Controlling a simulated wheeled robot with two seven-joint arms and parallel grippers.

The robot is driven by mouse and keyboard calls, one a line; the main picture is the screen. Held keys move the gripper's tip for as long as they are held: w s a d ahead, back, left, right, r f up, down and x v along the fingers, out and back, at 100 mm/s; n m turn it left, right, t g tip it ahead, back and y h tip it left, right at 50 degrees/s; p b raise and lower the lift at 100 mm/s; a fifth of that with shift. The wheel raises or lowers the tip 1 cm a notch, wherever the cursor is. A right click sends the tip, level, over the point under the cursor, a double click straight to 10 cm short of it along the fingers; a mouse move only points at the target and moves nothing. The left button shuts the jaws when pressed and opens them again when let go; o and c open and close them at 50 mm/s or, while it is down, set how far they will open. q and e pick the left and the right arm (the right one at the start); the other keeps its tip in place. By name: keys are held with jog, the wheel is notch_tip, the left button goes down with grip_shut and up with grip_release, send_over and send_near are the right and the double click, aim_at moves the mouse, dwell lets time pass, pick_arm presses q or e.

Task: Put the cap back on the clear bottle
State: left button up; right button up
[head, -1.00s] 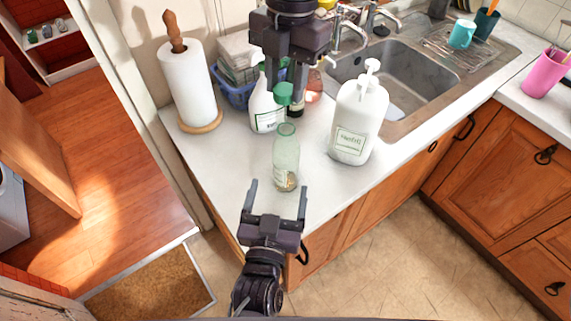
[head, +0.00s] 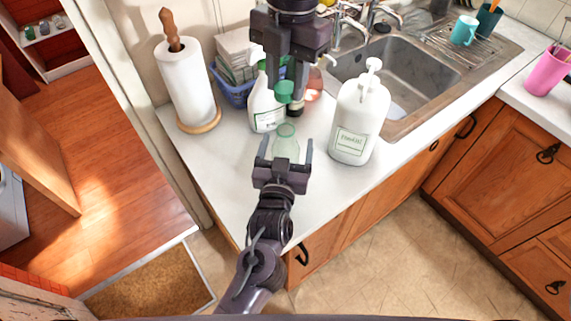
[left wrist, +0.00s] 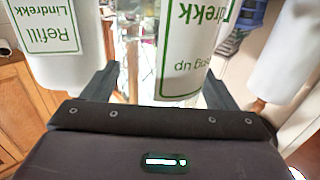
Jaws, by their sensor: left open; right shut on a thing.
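The clear bottle (head: 286,146) stands uncapped and upright on the counter. Its pale green neck and shoulder show in the head view; its lower part is hidden behind my left gripper (head: 287,151). That gripper is open, one finger on each side of the bottle; I cannot tell whether they touch it. In the left wrist view, see-through material shows between the fingers (left wrist: 157,90). My right gripper (head: 286,85) comes down from the top of the head view, shut on the green cap (head: 284,91). The cap appears beyond the bottle's mouth, apart from it.
A white pump bottle (head: 358,118) stands close on the right. A white spray bottle (head: 265,108) stands behind on the left. A paper towel roll (head: 188,85), a blue basket (head: 238,94) and the sink (head: 415,75) lie farther back. The counter's front left (head: 222,190) is clear.

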pick_arm(q)
jog(key=shift+s, duration=0.1)
jog(key=shift+c, duration=0.3)
pick_arm(e)
jog(key=shift+s, duration=0.1)
pick_arm(q)
jog(key=c, duration=1.4)
pick_arm(e)
send_over(285, 123)
jog(key=shift+d+f, duration=0.1)
jog(key=shift+f, duration=2.4)
jog(key=shift+f, duration=0.9)
jog(key=shift+f, duration=0.5)
